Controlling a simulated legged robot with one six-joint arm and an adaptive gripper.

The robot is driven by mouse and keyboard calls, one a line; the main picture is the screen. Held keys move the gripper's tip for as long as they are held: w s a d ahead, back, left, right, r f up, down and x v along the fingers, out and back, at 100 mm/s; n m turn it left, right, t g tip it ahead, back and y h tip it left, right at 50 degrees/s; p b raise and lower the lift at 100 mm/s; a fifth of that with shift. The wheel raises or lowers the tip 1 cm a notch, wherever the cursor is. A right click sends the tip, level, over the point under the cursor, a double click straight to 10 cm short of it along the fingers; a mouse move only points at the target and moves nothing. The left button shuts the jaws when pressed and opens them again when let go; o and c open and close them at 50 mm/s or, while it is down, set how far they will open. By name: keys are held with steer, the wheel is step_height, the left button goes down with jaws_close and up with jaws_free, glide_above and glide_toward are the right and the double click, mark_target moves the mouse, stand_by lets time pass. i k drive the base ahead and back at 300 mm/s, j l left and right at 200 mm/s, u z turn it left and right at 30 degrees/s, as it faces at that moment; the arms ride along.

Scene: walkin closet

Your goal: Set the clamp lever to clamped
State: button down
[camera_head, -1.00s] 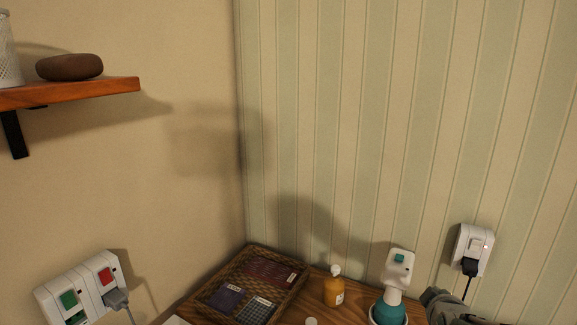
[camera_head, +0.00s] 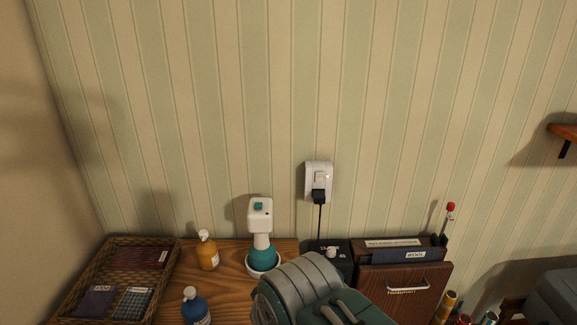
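I cannot pick out the clamp lever with certainty. A thin upright rod with a red tip (camera_head: 449,208) stands at the right, behind the brown file box; I cannot tell whether it is the lever. Part of my own arm, grey and dark green, shows at the bottom centre and hides the desk behind it. My gripper's fingers do not show.
A brown box (camera_head: 405,284) with folders stands on the right. A teal and white device (camera_head: 262,255), an orange bottle (camera_head: 208,255), a blue bottle (camera_head: 195,308) and a wicker basket (camera_head: 168,262) stand left. A wall socket (camera_head: 319,180) holds a black plug.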

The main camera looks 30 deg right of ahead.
mark_target(450, 207)
steer(key=k+l+z, duration=0.15)
steer(key=z, duration=1.9)
steer(key=i+j, duration=0.15)
steer(key=i, duration=0.15)
steer(key=i+j+z, duration=0.1)
steer(key=i, duration=0.25)
